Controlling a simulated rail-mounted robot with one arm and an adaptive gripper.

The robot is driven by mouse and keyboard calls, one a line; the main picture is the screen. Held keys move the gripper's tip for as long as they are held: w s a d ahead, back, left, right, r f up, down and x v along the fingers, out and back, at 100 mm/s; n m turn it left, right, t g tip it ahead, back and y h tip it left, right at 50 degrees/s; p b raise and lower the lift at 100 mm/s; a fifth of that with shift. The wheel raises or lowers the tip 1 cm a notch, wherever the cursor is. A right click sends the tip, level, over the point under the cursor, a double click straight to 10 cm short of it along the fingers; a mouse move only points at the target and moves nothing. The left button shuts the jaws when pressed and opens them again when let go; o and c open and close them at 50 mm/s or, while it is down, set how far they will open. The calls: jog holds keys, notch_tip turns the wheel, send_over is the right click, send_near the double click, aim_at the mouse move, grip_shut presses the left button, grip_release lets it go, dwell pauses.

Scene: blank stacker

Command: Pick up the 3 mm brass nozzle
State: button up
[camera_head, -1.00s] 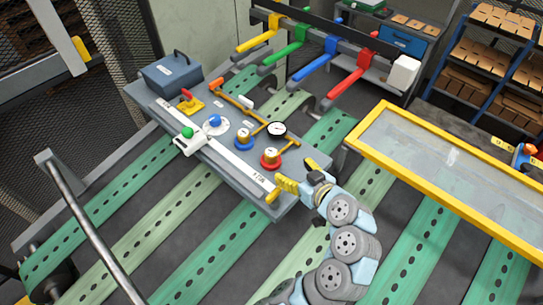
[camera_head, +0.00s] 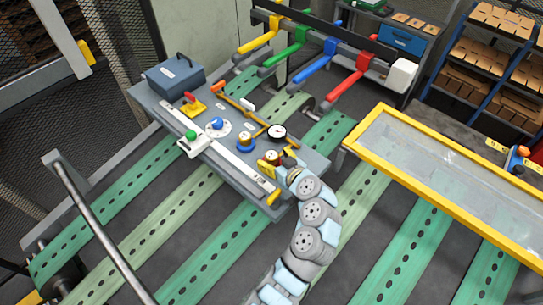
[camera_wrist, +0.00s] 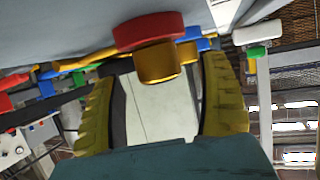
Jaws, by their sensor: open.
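A brass nozzle with a red base (camera_wrist: 150,30) is straight ahead in the wrist view, its brass cylinder (camera_wrist: 158,63) in line with the gap between my fingers. In the head view the brass top (camera_head: 271,156) shows beside my gripper (camera_head: 278,158), which hides most of the red base. A similar brass nozzle with a blue base (camera_head: 246,141) stands up-left of it. The size markings are too small to read. My gripper, with two yellow ribbed fingers (camera_wrist: 160,85), is open, one finger on each side of the cylinder. I cannot tell whether they touch it.
A round dial gauge (camera_head: 277,132) stands close behind my gripper. A long white ruler (camera_head: 240,167) lies along the grey plate's front. A grey box (camera_head: 173,75) and knobs occupy the far left. A yellow-framed panel (camera_head: 440,170) is at right.

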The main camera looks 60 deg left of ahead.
aim_at(271, 156)
jog(key=shift+x, duration=0.9)
jog(key=c, duration=1.4)
jog(key=shift+o, duration=0.2)
jog(key=shift+r, duration=0.1)
jog(key=shift+r, duration=0.25)
jog(key=r, duration=0.1)
jog(key=r+b, duration=0.1)
jog(key=r, duration=0.1)
jog(key=shift+s+d+r, duration=0.1)
jog(key=shift+s+d, duration=0.05)
jog(key=shift+d, duration=0.1)
jog(key=s+d+r+p, duration=0.2)
jog(key=s+d+r, duration=0.6)
jog(key=d+r, duration=0.1)
jog(key=shift+s+d+p, duration=0.3)
jog(key=shift+s+d, duration=0.05)
jog(key=shift+d, duration=0.15)
